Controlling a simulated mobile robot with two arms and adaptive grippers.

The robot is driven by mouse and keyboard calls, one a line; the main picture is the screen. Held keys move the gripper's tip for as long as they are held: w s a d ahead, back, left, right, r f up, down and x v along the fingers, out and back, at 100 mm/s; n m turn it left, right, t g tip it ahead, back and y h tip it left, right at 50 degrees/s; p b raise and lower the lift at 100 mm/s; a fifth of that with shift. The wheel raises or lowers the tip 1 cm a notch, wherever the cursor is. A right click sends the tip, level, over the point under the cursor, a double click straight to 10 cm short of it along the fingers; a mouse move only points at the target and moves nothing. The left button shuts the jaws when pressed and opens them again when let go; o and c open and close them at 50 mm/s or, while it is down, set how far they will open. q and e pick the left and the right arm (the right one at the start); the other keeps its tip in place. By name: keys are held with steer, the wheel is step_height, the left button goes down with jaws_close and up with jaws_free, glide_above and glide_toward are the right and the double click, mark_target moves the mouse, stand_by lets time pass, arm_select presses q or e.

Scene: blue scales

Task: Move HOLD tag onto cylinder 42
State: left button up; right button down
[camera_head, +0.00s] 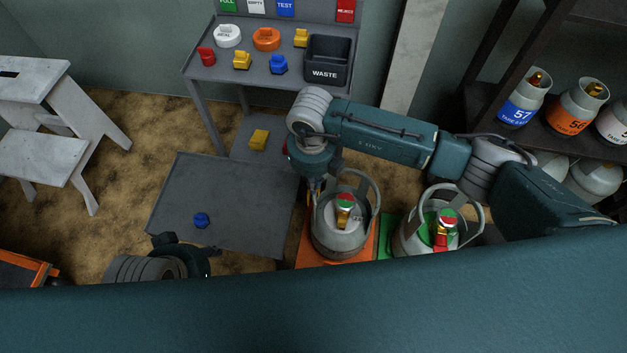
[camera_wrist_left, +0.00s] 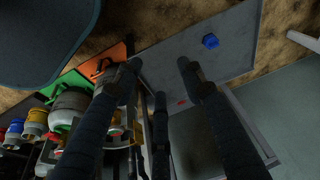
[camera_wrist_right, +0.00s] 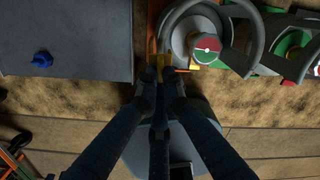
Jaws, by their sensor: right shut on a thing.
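Two grey gas cylinders with collar handles stand on floor mats: one (camera_head: 335,235) on an orange mat (camera_head: 306,252), one (camera_head: 408,240) on a green mat (camera_head: 384,246). Their numbers are not readable, so I cannot tell which is 42. My right gripper (camera_wrist_right: 163,80) is shut on a small yellow-orange piece (camera_wrist_right: 164,64) beside the collar of the orange-mat cylinder. I cannot read HOLD on the piece, and the fingers partly hide it. My left gripper (camera_wrist_left: 160,65) is open and empty, its fingertips apart.
A grey platform (camera_head: 240,185) carries a small blue piece (camera_head: 201,220). Behind it, a bench (camera_head: 210,68) holds coloured pieces and a WASTE bin (camera_head: 327,60). A rack (camera_head: 484,112) with more cylinders stands right. A step stool (camera_head: 40,150) stands left.

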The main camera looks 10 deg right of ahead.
stand_by(0.7)
arm_select(q)
steer(key=w+d+r+t+b, duration=0.1)
steer(key=w+d+t, duration=0.1)
steer(key=w, duration=0.4)
steer(key=shift+r+t+h, duration=0.25)
steer(key=shift+t+h, duration=0.05)
steer(key=shift+t, duration=0.1)
arm_select(e)
steer(key=shift+f, duration=0.9)
arm_select(q)
steer(key=shift+w, duration=0.15)
steer(key=shift+w+d+r+t+b, duration=0.2)
steer(key=shift+w+r+t, duration=0.15)
steer(key=shift+w, duration=0.35)
steer(key=shift+w+d+r+t+b, duration=0.2)
steer(key=shift+w+r+t, duration=0.15)
steer(key=shift+w, duration=0.35)
arm_select(e)
steer(key=shift+f, duration=0.4)
steer(key=shift+f+b, duration=0.3)
steer(key=shift+f, duration=0.1)
arm_select(q)
steer(key=w+d+r+t+h, duration=0.1)
steer(key=w+d+r+t, duration=0.1)
steer(key=w+r+t, duration=0.1)
steer(key=shift+w+r, duration=0.65)
steer(key=shift+w, duration=0.45)
arm_select(e)
steer(key=shift+f, duration=0.35)
